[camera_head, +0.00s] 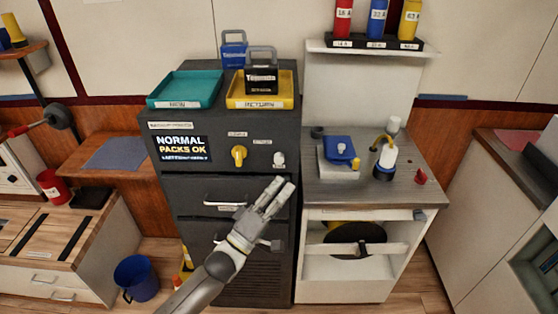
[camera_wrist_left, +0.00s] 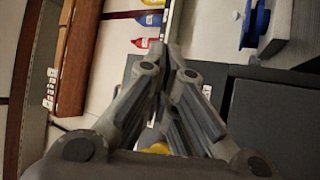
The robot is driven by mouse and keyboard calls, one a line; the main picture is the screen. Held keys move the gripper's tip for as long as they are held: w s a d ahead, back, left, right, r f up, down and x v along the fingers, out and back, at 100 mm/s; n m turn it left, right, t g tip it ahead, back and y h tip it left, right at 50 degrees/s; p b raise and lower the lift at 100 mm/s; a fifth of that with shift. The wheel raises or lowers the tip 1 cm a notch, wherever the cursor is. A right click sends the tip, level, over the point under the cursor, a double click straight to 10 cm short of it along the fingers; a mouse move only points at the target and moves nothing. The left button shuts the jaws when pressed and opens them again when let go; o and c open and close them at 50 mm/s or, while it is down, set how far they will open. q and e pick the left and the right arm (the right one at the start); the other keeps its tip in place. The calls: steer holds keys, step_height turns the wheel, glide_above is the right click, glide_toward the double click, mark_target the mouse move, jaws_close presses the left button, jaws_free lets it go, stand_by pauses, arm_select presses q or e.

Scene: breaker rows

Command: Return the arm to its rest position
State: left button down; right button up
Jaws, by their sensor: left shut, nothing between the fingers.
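My left gripper (camera_head: 271,199) is in front of the dark cabinet (camera_head: 222,253), at the height of its upper drawer. Its fingers are shut and empty and point up and to the right. In the left wrist view the closed fingers (camera_wrist_left: 167,62) fill the middle of the picture. The left arm comes in from the bottom of the head view. I cannot tell whether the fingers touch the cabinet front. My right gripper is not in view.
The cabinet carries a teal tray (camera_head: 186,104), a yellow tray (camera_head: 235,103), a lit display (camera_head: 182,148) and a yellow knob (camera_head: 239,155). A workbench (camera_head: 394,198) stands close on the right. A blue bucket (camera_head: 137,277) is on the floor at left.

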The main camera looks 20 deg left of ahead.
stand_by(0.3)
arm_select(q)
steer(key=s+a+f+m+g+y, duration=0.1)
steer(key=a+f+g+y, duration=0.15)
steer(key=f, duration=0.85)
steer(key=s+a+f+m+g+y, duration=0.1)
steer(key=f+g+y, duration=0.15)
steer(key=f, duration=0.85)
steer(key=s+a+f+m+g+y, duration=0.15)
steer(key=s+f, duration=0.25)
steer(key=f, duration=0.4)
steer(key=s+a+f+m+g+y, duration=0.1)
steer(key=s+f+g, duration=0.25)
steer(key=f, duration=0.45)
steer(key=s+a+f+m+g+y, duration=0.1)
steer(key=s+f+m+g, duration=0.15)
steer(key=s+f, duration=0.65)
steer(key=s+a+f+m+g, duration=0.1)
steer(key=s+f+m+g, duration=0.15)
steer(key=s+f, duration=0.7)
steer(key=s+f+m+g, duration=0.1)
steer(key=s+g, duration=0.1)
steer(key=s, duration=0.8)
steer(key=s+f+m+g, duration=0.1)
steer(key=s+f+g, duration=0.1)
steer(key=s, duration=0.9)
steer(key=shift+d+f+g+y, duration=0.25)
steer(key=shift+g+y, duration=0.2)
steer(key=shift+g, duration=0.05)
steer(key=shift+m, duration=0.25)
